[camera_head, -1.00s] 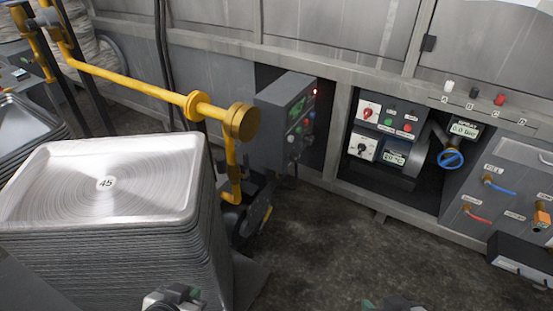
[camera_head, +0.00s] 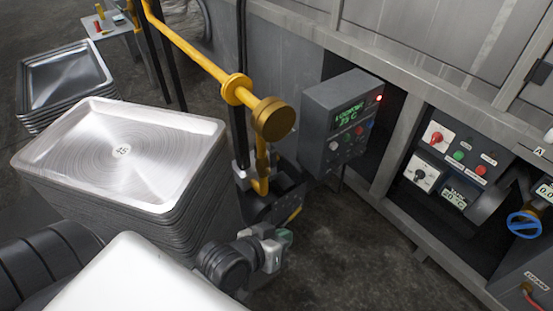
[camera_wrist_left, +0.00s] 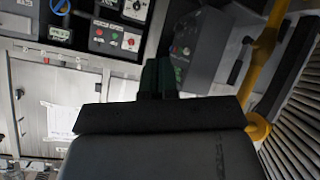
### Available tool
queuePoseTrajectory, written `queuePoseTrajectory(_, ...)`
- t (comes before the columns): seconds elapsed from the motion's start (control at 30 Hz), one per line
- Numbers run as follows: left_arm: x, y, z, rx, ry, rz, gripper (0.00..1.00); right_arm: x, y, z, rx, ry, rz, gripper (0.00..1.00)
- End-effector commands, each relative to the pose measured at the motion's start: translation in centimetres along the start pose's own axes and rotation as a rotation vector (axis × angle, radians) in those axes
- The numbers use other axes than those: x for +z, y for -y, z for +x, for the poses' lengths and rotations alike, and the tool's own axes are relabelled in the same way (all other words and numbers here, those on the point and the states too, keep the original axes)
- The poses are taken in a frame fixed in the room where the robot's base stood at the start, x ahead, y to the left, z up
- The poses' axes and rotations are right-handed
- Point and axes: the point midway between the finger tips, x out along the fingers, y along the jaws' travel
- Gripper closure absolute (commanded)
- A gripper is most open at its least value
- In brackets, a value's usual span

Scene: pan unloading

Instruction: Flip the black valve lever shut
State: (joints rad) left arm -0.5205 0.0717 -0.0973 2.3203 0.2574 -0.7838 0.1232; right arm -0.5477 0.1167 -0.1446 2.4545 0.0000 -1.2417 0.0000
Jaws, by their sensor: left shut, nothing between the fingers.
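My left gripper (camera_head: 284,238) is over the floor, to the right of the tray stack and in front of the yellow pipe's lower end in the head view. Its dark fingers (camera_wrist_left: 160,76) are together and empty in the left wrist view. I cannot surely pick out a black valve lever. A round black knob (camera_head: 420,175) is on the recessed panel at the right, far from my left gripper. Below the yellow pipe (camera_head: 201,59) is a dark fitting (camera_head: 284,205), partly hidden; I cannot tell whether it has a lever. My right gripper is out of view.
A tall stack of metal trays (camera_head: 122,150) stands at the left, close to my arm. A grey control box (camera_head: 345,118) juts out behind the pipe. A blue handwheel (camera_head: 524,224) is at the right. The floor (camera_head: 365,245) right of my gripper looks free.

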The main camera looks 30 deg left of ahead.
Motion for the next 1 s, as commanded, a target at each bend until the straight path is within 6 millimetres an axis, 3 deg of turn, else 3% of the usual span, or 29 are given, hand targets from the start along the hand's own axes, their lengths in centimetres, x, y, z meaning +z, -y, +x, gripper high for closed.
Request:
queuePoseTrajectory(0.37,-3.2,1.4,1.7,0.109,-0.294,-0.458,1.00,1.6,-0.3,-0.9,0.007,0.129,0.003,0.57)
queuePoseTrajectory(0.5,-4.6,4.5,1.8,0.124,-0.503,-0.767,1.00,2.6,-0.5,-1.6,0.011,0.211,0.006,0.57)
queuePoseTrajectory(0.7,-4.6,9.6,0.8,0.088,-0.776,-1.118,1.00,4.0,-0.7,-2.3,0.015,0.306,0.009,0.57)
queuePoseTrajectory(0.83,-3.9,11.8,0.2,0.058,-0.883,-1.236,1.00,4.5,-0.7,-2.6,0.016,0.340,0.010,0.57)
queuePoseTrajectory(1.0,-3.5,12.7,-0.1,0.044,-0.933,-1.288,1.00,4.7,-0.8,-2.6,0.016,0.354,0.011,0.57)
